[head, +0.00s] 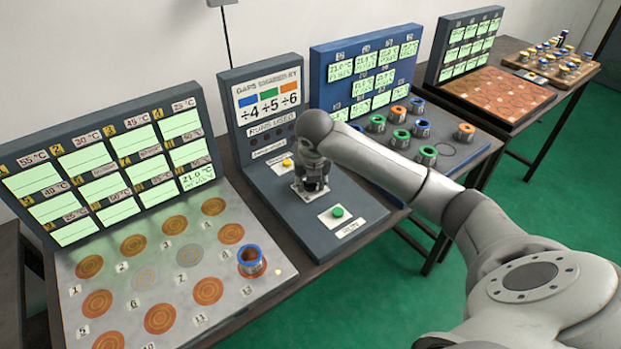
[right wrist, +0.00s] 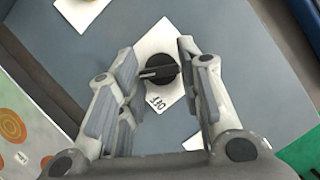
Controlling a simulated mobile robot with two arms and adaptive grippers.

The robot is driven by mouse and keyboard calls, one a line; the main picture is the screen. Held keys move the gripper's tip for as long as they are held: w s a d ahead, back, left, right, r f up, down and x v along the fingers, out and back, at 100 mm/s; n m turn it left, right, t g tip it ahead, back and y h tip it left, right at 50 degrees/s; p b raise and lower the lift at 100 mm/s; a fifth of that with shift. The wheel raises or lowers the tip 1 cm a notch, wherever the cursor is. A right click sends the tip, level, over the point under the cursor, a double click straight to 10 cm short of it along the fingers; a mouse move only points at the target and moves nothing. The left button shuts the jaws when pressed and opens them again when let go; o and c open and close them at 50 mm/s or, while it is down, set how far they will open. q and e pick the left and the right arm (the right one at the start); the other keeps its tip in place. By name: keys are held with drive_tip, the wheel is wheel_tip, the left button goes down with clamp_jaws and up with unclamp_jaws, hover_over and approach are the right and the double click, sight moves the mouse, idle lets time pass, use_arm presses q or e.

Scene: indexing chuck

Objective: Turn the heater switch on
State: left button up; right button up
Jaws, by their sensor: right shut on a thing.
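The heater switch is a black rotary knob (right wrist: 158,68) on a white plate (right wrist: 172,100), seen in the right wrist view. In the head view my right gripper (head: 311,187) points down onto the middle of the grey console (head: 285,215) and hides the knob. My left gripper is in neither view.
A yellow button (head: 287,163) sits behind my gripper and a green button (head: 337,211) in front. On the left is a plate with copper discs (head: 60,300) and a blue-ringed cup (head: 250,262). Several ringed cups (head: 400,138) stand on the right board, near my arm.

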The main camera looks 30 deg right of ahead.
drive_tip(key=o, duration=1)
drive_tip(key=shift+r, duration=0.15)
drive_tip(key=v, duration=1.1)
drive_tip(key=shift+s+r, duration=0.2)
drive_tip(key=shift+r, duration=0.15)
